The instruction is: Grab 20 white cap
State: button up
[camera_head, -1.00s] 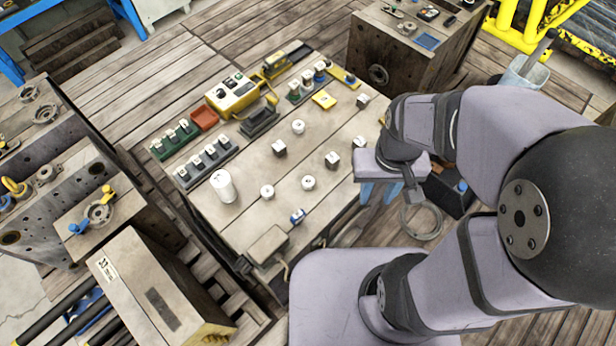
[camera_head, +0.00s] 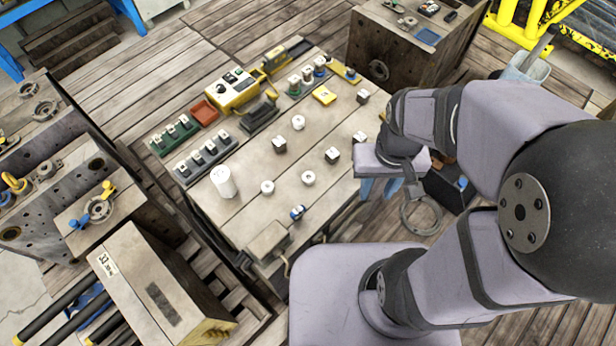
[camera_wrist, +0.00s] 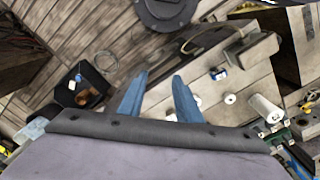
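Several small white round caps lie on the wooden-topped block (camera_head: 245,215) in the head view. One cap (camera_head: 298,122) is towards the back, another (camera_head: 267,187) is nearer the front, and one (camera_head: 308,178) is right of that. Their numbers are too small to read, so I cannot tell which is 20. A white cap (camera_wrist: 230,99) also shows in the wrist view. My gripper (camera_head: 380,190) hangs off the block's right side, apart from the caps. Its blue fingers are spread and empty, also in the wrist view (camera_wrist: 160,76).
Dark cubes with white tops, one of them (camera_head: 332,155), stand among the caps. A white cylinder (camera_head: 223,182) stands at the left. Green and grey switch-like racks (camera_head: 205,160), a yellow box (camera_head: 232,93) and a red tray (camera_head: 204,114) line the back left. A dark bin (camera_wrist: 85,85) sits on the floor.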

dwell(0.4)
jog(key=o, duration=0.5)
jog(key=shift+c, duration=0.2)
